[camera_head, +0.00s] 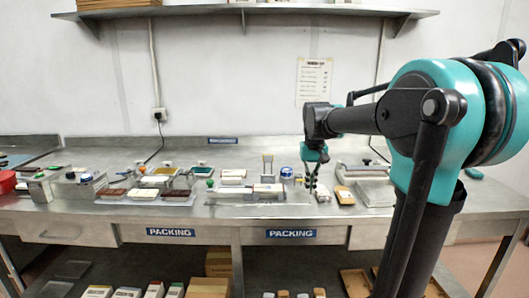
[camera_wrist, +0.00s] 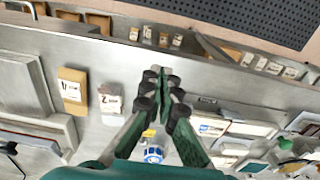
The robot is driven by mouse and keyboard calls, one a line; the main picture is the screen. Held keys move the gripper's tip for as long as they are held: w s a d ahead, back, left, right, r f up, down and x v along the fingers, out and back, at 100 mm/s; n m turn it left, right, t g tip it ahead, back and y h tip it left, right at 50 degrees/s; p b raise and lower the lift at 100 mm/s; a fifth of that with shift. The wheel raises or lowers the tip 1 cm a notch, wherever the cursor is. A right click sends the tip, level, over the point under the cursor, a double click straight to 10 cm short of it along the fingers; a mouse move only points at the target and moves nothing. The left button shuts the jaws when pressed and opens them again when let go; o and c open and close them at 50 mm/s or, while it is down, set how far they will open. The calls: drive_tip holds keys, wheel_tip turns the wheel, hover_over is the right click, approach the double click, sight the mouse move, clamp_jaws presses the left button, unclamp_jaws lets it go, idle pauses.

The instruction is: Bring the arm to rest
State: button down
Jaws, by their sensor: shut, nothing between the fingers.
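My gripper (camera_head: 311,180) hangs pointing down over the right-middle part of the metal bench (camera_head: 150,226), at the end of my teal and black arm. In the wrist view my gripper (camera_wrist: 161,88) has its fingers brought together with nothing between them. Near it stand a white block marked 2 (camera_wrist: 111,104) and a brown block marked 17 (camera_wrist: 73,91), both to its left in the wrist view. A blue-and-white round item (camera_wrist: 153,154) lies below the fingers in that view. I cannot tell the exact height of the fingertips above the bench.
Trays and moulds (camera_head: 160,181) crowd the bench's middle and left. A red bowl (camera_head: 6,181) stands at the far left. A scale-like unit (camera_head: 375,190) stands right of the gripper. A wall shelf (camera_head: 270,9) runs above. Boxes (camera_head: 208,288) sit below the bench.

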drive_tip(key=s+d+f+t, duration=0.1)
drive_tip(key=s+f+t, duration=0.1)
drive_tip(key=s+f, duration=0.8)
drive_tip(key=s+d+f+t, duration=0.1)
drive_tip(key=s+d+f, duration=0.1)
drive_tip(key=s+f, duration=0.8)
drive_tip(key=shift+s+d+f+t, duration=0.2)
drive_tip(key=shift+d+f+t, duration=0.1)
drive_tip(key=shift+f+t, duration=0.15)
